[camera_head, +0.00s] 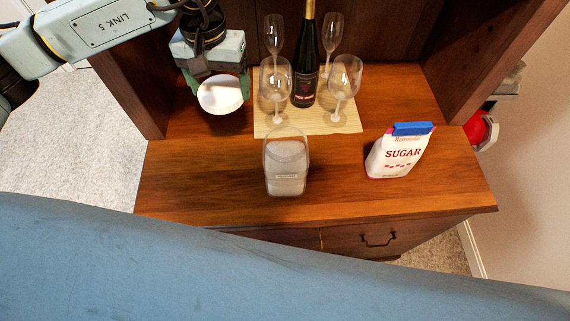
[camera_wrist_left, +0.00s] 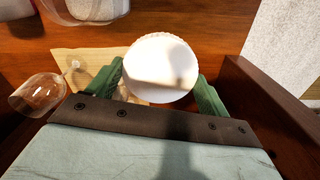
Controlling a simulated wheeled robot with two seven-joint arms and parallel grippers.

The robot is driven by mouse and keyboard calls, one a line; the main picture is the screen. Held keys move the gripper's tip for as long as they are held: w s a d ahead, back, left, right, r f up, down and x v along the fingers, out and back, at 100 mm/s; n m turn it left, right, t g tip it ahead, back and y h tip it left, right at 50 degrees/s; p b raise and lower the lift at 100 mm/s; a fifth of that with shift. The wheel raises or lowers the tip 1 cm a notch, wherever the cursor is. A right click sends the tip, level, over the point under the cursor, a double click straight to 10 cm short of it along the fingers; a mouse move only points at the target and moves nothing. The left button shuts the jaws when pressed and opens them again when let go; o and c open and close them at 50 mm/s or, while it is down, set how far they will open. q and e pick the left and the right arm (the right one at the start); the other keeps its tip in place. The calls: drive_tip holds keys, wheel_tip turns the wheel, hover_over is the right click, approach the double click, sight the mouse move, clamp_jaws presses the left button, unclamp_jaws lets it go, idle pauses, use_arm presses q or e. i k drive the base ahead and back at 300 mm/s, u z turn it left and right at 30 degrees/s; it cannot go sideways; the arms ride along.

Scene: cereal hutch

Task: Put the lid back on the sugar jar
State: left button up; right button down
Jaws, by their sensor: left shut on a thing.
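The sugar jar (camera_head: 287,168) is clear, holds white sugar, and stands without a lid on the wooden counter in the head view. Part of the jar (camera_wrist_left: 92,8) also shows at the top left of the left wrist view. The round white lid (camera_head: 220,95) is in my left gripper (camera_head: 218,84), above the counter, behind and to the left of the jar. In the left wrist view the lid (camera_wrist_left: 160,68) sits between the two green fingers of the left gripper (camera_wrist_left: 160,84), which are shut on it. My right gripper is not in view.
A bottle (camera_head: 305,65) and several glasses (camera_head: 344,80) stand on a mat (camera_head: 342,122) behind the jar, close to the right of the left gripper. A sugar bag (camera_head: 399,152) stands at the right. The left hutch wall (camera_head: 128,75) is near my left arm. The counter front is clear.

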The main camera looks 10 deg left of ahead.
sight(286, 158)
drive_tip(key=k, duration=0.5)
drive_tip(key=z, duration=2.45)
drive_tip(key=k, duration=0.95)
drive_tip(key=u, duration=1.85)
drive_tip(key=i, duration=0.5)
drive_tip(key=z, duration=0.05)
